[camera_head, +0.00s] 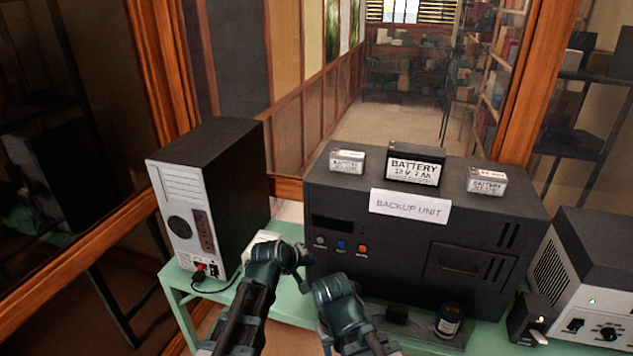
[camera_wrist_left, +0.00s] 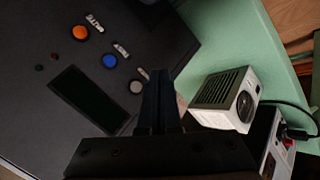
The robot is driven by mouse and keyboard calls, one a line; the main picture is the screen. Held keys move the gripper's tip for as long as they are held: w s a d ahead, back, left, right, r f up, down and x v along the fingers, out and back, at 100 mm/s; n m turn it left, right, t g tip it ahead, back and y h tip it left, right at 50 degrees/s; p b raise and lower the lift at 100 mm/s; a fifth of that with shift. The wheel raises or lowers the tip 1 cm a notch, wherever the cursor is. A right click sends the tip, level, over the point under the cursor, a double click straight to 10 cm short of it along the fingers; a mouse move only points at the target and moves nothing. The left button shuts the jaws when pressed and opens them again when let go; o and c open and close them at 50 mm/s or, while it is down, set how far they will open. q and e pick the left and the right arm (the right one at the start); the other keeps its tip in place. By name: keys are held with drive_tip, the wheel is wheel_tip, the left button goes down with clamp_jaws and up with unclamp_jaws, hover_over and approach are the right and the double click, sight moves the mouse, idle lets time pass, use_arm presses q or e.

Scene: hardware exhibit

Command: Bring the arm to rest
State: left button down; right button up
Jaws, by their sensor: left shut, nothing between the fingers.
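My left gripper (camera_head: 298,262) is in front of the lower left part of the black backup unit (camera_head: 450,235), near its row of grey, blue and orange buttons. In the left wrist view its dark fingers (camera_wrist_left: 160,100) are together with nothing between them. That view also shows the unit's face (camera_wrist_left: 70,50) with the buttons and a dark display. I cannot tell whether the fingers touch the unit. My right arm reaches in at the lower middle of the head view, in front of the unit; its fingertips do not show clearly.
A black computer tower (camera_head: 225,185) stands left on the green table (camera_head: 180,285). A small white box with a vent (camera_wrist_left: 228,98) sits between tower and unit. Batteries (camera_head: 415,165) stand on the unit.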

use_arm(q)
drive_tip(key=s+a+f+m+g+y, duration=0.2)
drive_tip(key=s+f+m+g+y, duration=0.1)
drive_tip(key=s, duration=0.9)
drive_tip(key=s+a+f+m+g+y, duration=0.2)
drive_tip(key=s+m+g, duration=0.3)
drive_tip(key=s, duration=0.7)
drive_tip(key=shift+a+f+m+y, duration=0.4)
drive_tip(key=shift+f+m, duration=0.25)
drive_tip(key=shift+m, duration=0.35)
drive_tip(key=shift+w+d, duration=0.1)
drive_tip(key=shift+d, duration=0.1)
